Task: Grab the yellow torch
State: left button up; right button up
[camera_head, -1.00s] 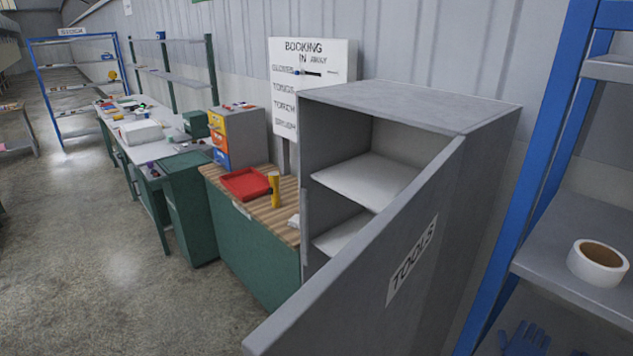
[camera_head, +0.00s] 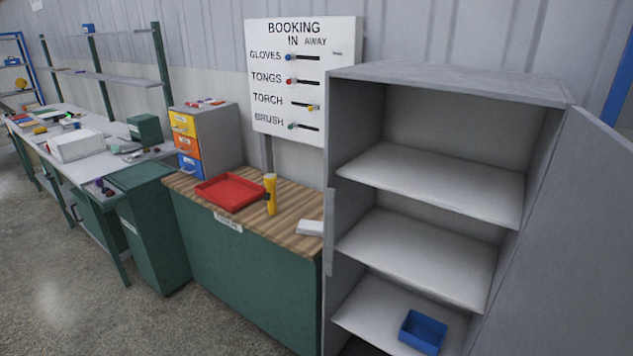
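The yellow torch (camera_head: 271,196) stands upright on the wooden top of the green counter (camera_head: 249,279). It has a dark part on its left side and stands close to the right end of a red tray (camera_head: 229,191). Neither of my grippers shows in the head view.
A grey cabinet (camera_head: 448,82) stands open to the right of the counter, with a blue bin (camera_head: 422,331) on a low shelf. A white item (camera_head: 310,228) lies near the counter's right edge. A booking board (camera_head: 301,82) stands behind. Floor at the lower left is clear.

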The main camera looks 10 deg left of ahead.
aim_at(270, 179)
jog(key=i+j, duration=0.35)
jog(key=j, duration=0.15)
jog(key=i+j+z, duration=0.1)
jog(key=i+j, duration=0.6)
jog(key=j, duration=0.25)
jog(key=z, duration=0.05)
